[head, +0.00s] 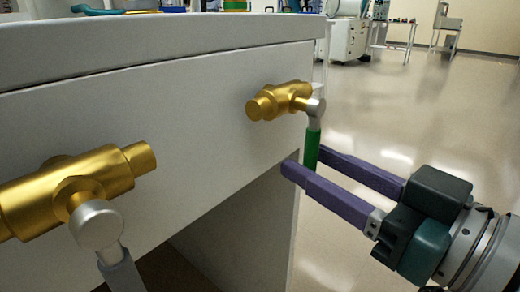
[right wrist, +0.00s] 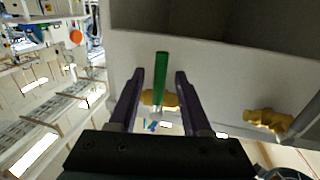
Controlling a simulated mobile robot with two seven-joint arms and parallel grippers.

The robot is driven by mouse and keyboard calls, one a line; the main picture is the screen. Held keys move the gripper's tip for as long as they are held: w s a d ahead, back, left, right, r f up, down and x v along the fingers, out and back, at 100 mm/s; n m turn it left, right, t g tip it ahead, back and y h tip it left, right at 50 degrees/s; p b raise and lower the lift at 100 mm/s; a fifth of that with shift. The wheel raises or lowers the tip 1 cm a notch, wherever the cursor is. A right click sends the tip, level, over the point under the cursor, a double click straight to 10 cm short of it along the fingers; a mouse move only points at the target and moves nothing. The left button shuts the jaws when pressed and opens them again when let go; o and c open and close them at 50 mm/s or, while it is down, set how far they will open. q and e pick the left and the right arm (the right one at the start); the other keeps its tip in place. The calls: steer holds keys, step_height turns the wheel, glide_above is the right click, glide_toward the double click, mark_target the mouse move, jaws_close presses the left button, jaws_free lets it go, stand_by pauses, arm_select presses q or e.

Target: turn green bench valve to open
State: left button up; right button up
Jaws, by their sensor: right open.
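The green bench valve has a brass body (head: 280,100) on the bench's front face near its right end. Its green handle (head: 313,148) hangs down from a silver hub. My right gripper (head: 305,162) is open beside the handle's lower end, its purple fingers reaching in from the right. In the right wrist view the green handle (right wrist: 161,80) shows between the two fingers (right wrist: 160,74), with a gap on each side. I see no contact. The near finger hides the handle's lower tip in the head view. My left gripper is not in view.
A second brass valve (head: 75,190) with a grey handle (head: 120,270) is on the same bench face at the left. The white bench (head: 190,105) has an open space below. The floor (head: 430,120) to the right is clear; equipment stands far behind.

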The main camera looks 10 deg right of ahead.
steer(key=shift+x, duration=0.85)
jaws_close()
stand_by(0.9)
